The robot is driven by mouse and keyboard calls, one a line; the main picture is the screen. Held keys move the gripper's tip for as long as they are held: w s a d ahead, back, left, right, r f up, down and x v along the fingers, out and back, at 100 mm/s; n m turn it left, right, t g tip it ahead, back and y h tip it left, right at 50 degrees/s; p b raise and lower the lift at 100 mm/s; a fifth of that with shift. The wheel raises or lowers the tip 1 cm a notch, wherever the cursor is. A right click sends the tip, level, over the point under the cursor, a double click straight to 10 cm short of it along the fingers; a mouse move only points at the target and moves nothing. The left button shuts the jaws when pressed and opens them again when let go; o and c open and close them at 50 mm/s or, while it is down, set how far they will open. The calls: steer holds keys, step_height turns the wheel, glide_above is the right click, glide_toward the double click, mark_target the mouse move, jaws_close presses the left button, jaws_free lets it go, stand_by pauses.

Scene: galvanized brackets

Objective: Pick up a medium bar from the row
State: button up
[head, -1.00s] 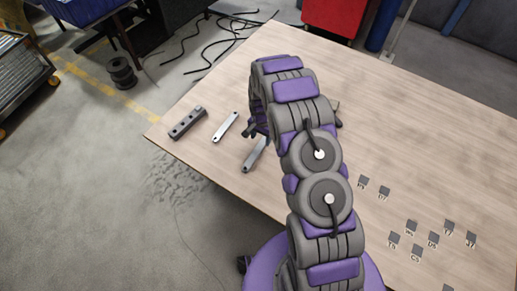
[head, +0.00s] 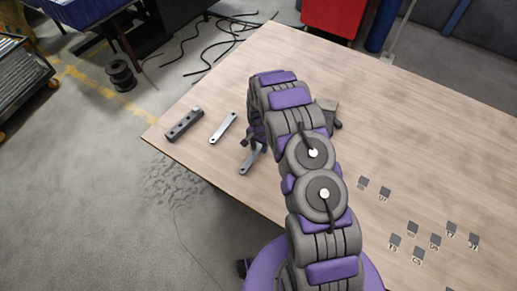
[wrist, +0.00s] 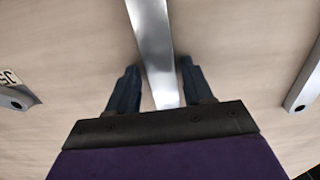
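A flat grey metal bar (head: 251,161) lies on the table at the near end of the row, partly hidden by my gripper in the head view. A bare metal bar (wrist: 152,45) runs down the wrist view between my two fingers. My gripper (wrist: 159,84) is open, one finger on each side of this bar, with a gap on both sides. In the head view my gripper (head: 253,138) is low over the table. A lighter flat bar (head: 223,127) and a thicker dark bar with holes (head: 185,125) lie to the left.
In the wrist view, bar ends with holes show at the left (wrist: 14,97) and right (wrist: 304,88) edges. Small dark labelled squares (head: 412,229) lie at the table's right. A grey piece (head: 331,107) is partly hidden behind my arm. The table's far right is clear.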

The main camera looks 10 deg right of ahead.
steer(key=shift+a, duration=0.25)
steer(key=c, duration=0.9)
jaws_close()
steer(key=shift+d, duration=0.1)
